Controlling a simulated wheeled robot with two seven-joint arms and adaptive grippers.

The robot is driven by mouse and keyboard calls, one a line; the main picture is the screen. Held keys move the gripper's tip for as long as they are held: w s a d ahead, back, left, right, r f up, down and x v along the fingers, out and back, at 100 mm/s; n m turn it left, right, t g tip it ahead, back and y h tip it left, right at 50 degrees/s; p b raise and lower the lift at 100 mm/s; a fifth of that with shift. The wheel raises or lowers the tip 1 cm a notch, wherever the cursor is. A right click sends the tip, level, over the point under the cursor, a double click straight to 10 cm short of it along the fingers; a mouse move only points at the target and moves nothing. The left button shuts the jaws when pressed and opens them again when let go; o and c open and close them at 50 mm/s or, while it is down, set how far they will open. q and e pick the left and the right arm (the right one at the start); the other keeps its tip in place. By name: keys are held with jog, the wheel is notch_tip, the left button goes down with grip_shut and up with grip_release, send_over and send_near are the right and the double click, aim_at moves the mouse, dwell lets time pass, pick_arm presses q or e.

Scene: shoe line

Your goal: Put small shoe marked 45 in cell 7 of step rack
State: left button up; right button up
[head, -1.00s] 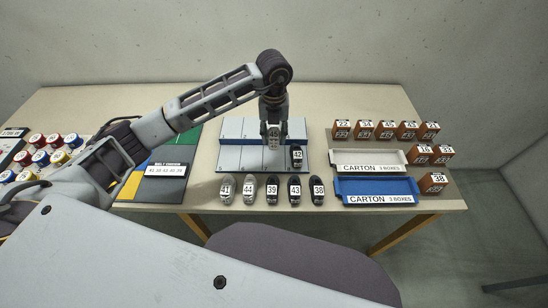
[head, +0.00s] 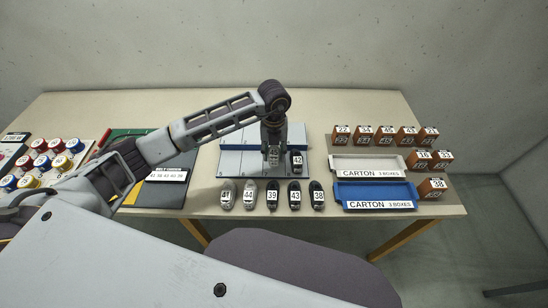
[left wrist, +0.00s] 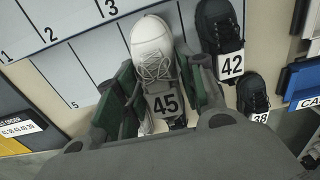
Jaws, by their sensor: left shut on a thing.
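My left gripper (head: 272,148) is shut on the small shoe marked 45 (head: 273,158), which is pale with grey laces. In the left wrist view the shoe (left wrist: 152,50) sits between the green-padded fingers, its 45 tag facing the camera and its toe pointing toward the rack's upper row. The step rack (head: 235,162) is beneath it. The shoe is over the lower step, left of the black shoe marked 42 (head: 297,162). The wrist view shows rack numbers 1, 2, 3 and 5; the 7 is hidden. I cannot tell whether the shoe touches the rack. My right gripper is out of view.
Several shoes, including 41 (head: 226,196) and 38 (head: 318,197), stand in a row in front of the rack. A white carton tray (head: 341,161) and a blue one (head: 345,187) are to the right. Several brown boxes stand beyond them. A dark order board (head: 160,195) lies left.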

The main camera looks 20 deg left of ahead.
pick_arm(q)
jog(key=shift+f, duration=0.1)
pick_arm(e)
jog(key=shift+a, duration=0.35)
pick_arm(q)
jog(key=shift+f, duration=1.85)
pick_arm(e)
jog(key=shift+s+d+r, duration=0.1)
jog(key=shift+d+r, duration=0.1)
pick_arm(q)
jog(key=shift+f, duration=0.15)
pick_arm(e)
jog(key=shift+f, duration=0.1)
pick_arm(q)
jog(key=o, duration=1)
